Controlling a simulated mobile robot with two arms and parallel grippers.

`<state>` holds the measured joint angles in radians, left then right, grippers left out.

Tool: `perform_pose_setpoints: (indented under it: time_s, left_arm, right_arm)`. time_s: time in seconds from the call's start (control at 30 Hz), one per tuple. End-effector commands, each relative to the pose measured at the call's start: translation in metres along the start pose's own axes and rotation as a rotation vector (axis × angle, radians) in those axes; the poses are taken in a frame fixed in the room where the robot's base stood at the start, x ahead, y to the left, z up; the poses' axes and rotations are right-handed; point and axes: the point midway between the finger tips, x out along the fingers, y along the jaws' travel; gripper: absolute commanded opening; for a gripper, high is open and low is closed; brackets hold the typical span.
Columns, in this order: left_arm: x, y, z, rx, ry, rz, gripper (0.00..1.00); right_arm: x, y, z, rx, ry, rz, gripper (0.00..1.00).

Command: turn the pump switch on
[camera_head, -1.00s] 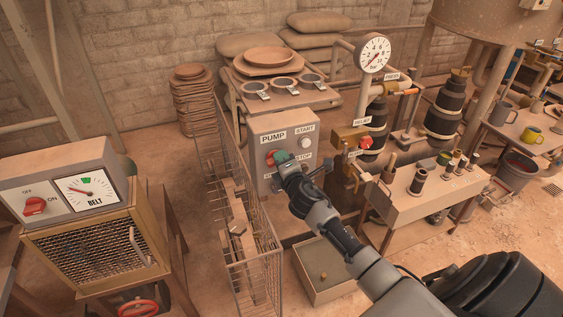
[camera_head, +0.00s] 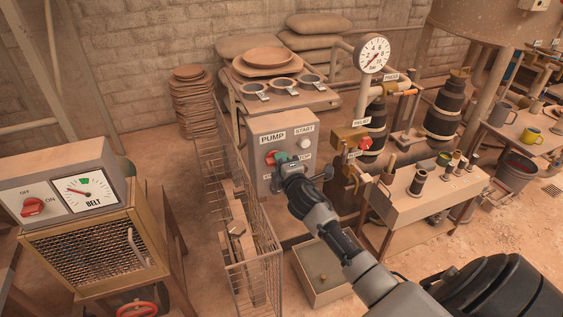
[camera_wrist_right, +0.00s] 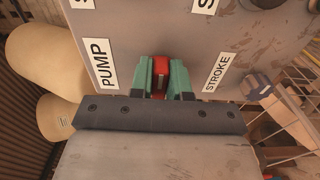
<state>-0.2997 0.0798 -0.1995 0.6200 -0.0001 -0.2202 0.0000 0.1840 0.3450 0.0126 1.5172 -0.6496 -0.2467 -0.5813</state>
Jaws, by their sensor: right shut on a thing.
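The pump switch (camera_head: 270,157) is a red knob on the front of a grey box labelled PUMP (camera_head: 259,181). In the right wrist view the red knob (camera_wrist_right: 160,70) sits between the two green fingers of my right gripper (camera_wrist_right: 161,80). The gripper is shut on the knob, one finger on each side. In the head view my right gripper (camera_head: 281,160) reaches the box face from the lower right and covers part of the knob and its markings, so its exact setting is hard to read. My left gripper is not in view.
A white START button (camera_head: 304,144) is just right of the PUMP label. A wire mesh cage (camera_head: 252,252) stands in front and left of the box. A valve stand with a red knob (camera_head: 365,143) is to the right. The BELT box (camera_head: 62,170) is far left.

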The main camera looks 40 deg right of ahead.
Motion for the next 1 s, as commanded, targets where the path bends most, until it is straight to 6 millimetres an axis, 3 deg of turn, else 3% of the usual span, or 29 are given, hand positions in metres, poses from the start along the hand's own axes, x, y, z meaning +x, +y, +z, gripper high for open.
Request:
perform_pose_setpoints:
  time_s: [0.03,0.07,0.2,0.57,0.67,1.0]
  left_arm:
    - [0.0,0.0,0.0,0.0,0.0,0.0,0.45]
    - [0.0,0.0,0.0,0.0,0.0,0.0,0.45]
    - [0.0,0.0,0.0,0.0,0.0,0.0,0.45]
    - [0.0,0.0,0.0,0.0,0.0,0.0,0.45]
    - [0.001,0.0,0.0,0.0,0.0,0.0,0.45]
    - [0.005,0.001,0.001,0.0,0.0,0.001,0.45]
  right_arm:
    - [0.0,-0.001,0.0,0.005,0.0,-0.001,0.0]
    - [0.0,-0.001,0.0,0.005,0.0,-0.001,0.2]
    - [0.0,-0.001,0.0,0.003,0.0,-0.001,0.41]
    - [-0.005,-0.001,0.0,0.001,0.0,-0.001,0.43]
    - [-0.016,-0.002,0.0,0.001,0.0,-0.002,0.43]
    - [-0.08,-0.002,0.0,0.002,0.0,-0.003,0.43]
